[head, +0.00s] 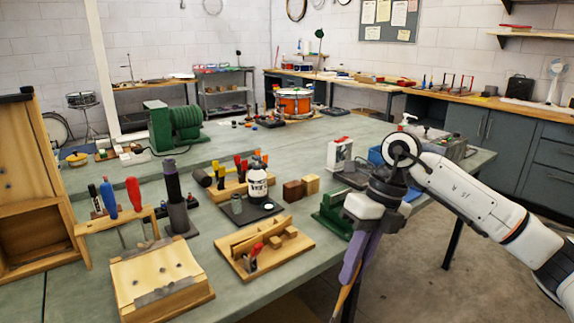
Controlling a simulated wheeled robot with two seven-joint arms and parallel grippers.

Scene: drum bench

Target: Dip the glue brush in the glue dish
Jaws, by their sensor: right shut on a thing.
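My right gripper (353,262) points down in front of the bench's near edge, right of the wooden fixture board. It is shut on a thin, wood-coloured handle (343,302), which seems to be the glue brush; its lower end runs out of the picture and no bristles show. A small pale round spot (268,206), possibly the glue dish, lies on a dark mat (257,218) up and left of the gripper, well apart from it. My left gripper is not in view.
Wooden blocks (293,190) stand right of the bottle. A wooden tool rack (120,222) is at left. The bench's far middle (290,147) is fairly clear.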

